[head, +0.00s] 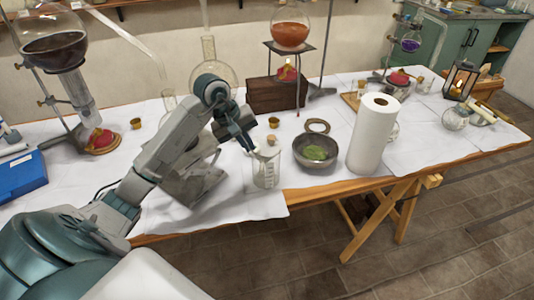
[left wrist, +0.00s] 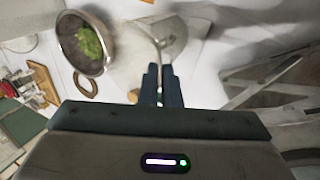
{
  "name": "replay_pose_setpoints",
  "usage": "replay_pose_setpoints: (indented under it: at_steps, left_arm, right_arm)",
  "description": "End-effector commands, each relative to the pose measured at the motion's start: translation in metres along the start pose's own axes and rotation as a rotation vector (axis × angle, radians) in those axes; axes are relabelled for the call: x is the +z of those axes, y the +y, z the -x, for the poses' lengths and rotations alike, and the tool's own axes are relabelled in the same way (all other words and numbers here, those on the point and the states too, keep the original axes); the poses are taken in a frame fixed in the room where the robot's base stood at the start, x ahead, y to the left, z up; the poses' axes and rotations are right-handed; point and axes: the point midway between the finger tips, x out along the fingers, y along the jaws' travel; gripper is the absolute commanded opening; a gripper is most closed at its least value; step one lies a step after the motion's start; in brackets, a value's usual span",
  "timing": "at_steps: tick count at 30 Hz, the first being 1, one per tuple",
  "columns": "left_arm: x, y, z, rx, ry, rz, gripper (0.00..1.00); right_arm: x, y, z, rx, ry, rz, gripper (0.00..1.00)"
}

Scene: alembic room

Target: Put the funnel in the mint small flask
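My left gripper (head: 251,146) reaches down at the upper left rim of a clear graduated beaker (head: 264,172). In the left wrist view the gripper's two fingers (left wrist: 162,86) are close together, with a pale narrow part between them. A clear, cone-like glass shape, which looks like the funnel (left wrist: 180,42), spreads out just beyond the fingertips. In the head view a whitish shape, probably the funnel (head: 268,152), shows at the beaker's top; I cannot tell whether it touches the beaker. I cannot make out the mint small flask for sure. My right gripper is not in view.
A grey bowl with green contents (head: 316,152) stands right of the beaker, and a white paper roll (head: 374,135) beyond it. A wooden box (head: 275,95) and a stand with an orange flask (head: 290,33) are behind. The table's front edge is close to the beaker.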

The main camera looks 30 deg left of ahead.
Motion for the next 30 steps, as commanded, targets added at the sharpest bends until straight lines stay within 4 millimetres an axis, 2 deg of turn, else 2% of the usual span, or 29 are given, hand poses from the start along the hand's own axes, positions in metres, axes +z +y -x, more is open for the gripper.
replay_pose_setpoints:
  at_steps: [30]
  left_arm:
    - [0.000,0.025,0.059,0.003,0.002,-0.001,0.00]
  right_arm:
    - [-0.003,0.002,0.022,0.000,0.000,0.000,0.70]
